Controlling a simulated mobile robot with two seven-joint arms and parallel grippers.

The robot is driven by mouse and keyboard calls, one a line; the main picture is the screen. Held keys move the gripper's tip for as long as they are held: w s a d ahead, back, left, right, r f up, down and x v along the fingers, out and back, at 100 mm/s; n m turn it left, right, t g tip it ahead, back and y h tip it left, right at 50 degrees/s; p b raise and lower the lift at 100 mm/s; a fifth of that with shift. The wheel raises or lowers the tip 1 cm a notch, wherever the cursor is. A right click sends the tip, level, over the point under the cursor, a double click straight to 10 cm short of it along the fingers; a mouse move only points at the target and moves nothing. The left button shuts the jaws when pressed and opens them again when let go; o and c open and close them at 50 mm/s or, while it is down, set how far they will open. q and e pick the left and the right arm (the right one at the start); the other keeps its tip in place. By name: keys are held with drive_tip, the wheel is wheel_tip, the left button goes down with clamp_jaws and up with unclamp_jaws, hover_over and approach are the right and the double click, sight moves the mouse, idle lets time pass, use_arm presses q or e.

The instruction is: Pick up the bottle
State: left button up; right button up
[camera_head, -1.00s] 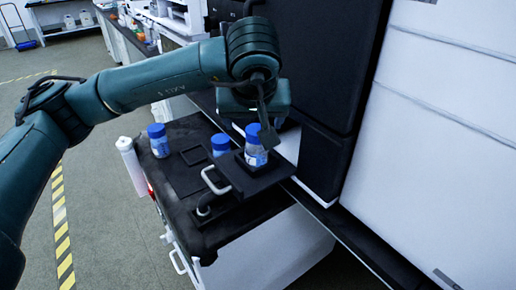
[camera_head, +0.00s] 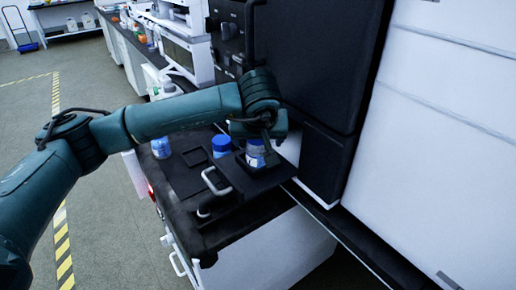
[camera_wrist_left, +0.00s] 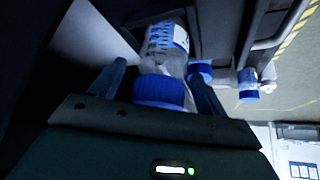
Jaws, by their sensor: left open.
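A clear bottle (camera_head: 256,158) with blue markings stands in the raised black holder on the cart. Its blue cap is hidden behind my left gripper (camera_head: 262,136) in the head view. In the left wrist view the bottle (camera_wrist_left: 165,48) and its blue cap (camera_wrist_left: 160,91) lie between the two spread fingers of my left gripper (camera_wrist_left: 158,85). The fingers are open on either side of the cap; I cannot tell whether either touches it. My right gripper is out of view.
Two more blue-capped bottles stand on the black cart top: one close by on the left (camera_head: 221,146), one farther left (camera_head: 161,149). A white handle (camera_head: 214,180) is in front of the holder. A tall black cabinet (camera_head: 308,60) stands close behind.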

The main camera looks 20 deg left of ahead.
use_arm(q)
drive_tip(key=shift+c, duration=0.2)
drive_tip(key=c, duration=1)
drive_tip(key=shift+c, duration=0.4)
